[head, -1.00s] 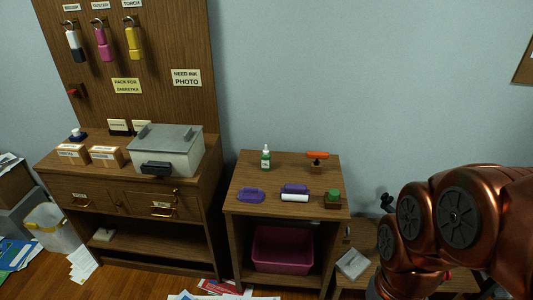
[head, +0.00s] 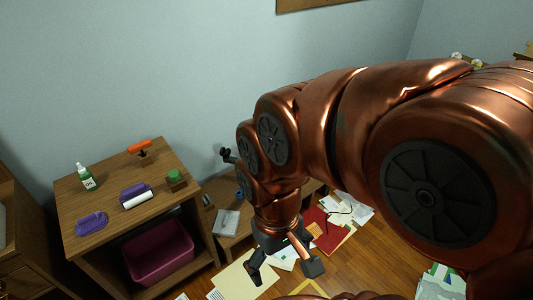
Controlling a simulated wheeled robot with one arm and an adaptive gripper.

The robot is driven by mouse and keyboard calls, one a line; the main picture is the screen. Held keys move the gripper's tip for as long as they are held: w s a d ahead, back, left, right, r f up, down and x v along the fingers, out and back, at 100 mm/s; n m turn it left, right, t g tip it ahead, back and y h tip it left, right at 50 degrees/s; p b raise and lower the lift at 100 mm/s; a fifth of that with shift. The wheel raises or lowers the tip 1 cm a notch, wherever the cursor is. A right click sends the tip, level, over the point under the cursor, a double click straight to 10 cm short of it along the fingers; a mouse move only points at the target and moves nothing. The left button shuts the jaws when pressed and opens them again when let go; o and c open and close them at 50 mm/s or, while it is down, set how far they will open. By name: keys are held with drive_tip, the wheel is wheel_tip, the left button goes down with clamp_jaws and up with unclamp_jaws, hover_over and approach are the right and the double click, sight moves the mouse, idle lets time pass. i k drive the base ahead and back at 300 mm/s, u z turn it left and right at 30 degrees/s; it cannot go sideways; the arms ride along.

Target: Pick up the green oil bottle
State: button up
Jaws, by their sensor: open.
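The green oil bottle (head: 86,178) has a white cap and a white label. It stands upright at the back left of the wooden cabinet's top (head: 80,208). My gripper (head: 284,276) hangs low over the floor to the right of the cabinet, well apart from the bottle. Its dark fingers are spread and nothing shows between them.
On the cabinet top are an orange-handled tool (head: 140,147), a white roller (head: 138,199), a purple pad (head: 91,223) and a green-topped block (head: 175,177). A magenta bin (head: 160,253) sits on the shelf below. Papers and a red folder (head: 328,228) lie at right.

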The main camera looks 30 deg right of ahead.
sight(85, 175)
drive_tip(key=u, duration=1.1)
drive_tip(key=k, duration=0.85)
drive_tip(key=u, duration=1.4)
drive_tip(key=i, duration=1.8)
drive_tip(key=z, duration=1.05)
drive_tip(key=i, duration=0.8)
drive_tip(key=z, duration=1)
